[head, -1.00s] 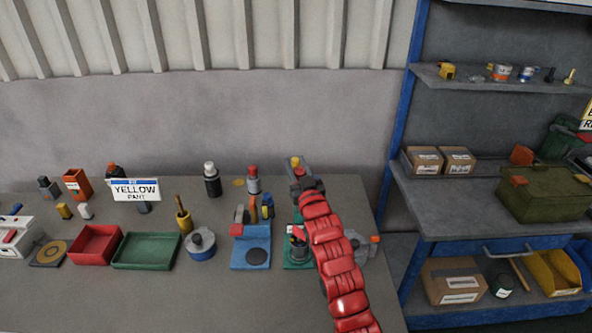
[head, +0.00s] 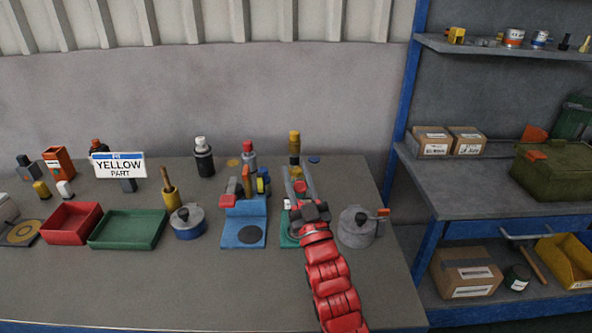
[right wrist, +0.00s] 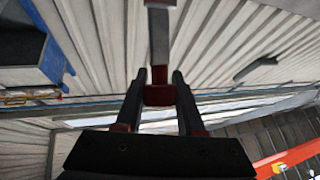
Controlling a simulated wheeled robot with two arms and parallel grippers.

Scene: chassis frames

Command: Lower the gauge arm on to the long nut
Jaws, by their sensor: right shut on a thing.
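My right gripper (head: 298,178) reaches in over the green-based gauge stand (head: 287,236), with its fingers pointing away toward the wall. It is shut on a red piece (head: 299,187). In the right wrist view this red piece (right wrist: 158,95) sits between the two fingers and joins a grey bar (right wrist: 160,40), which looks like the gauge arm. My gripper and wrist hide most of the green stand. I cannot make out the long nut. My left gripper is not in view.
A blue-based stand (head: 244,236) with an empty dark disc is close on the left. A grey lidded pot (head: 357,228) is close on the right. A yellow-topped bottle (head: 294,145) stands behind my gripper. The bench front is clear.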

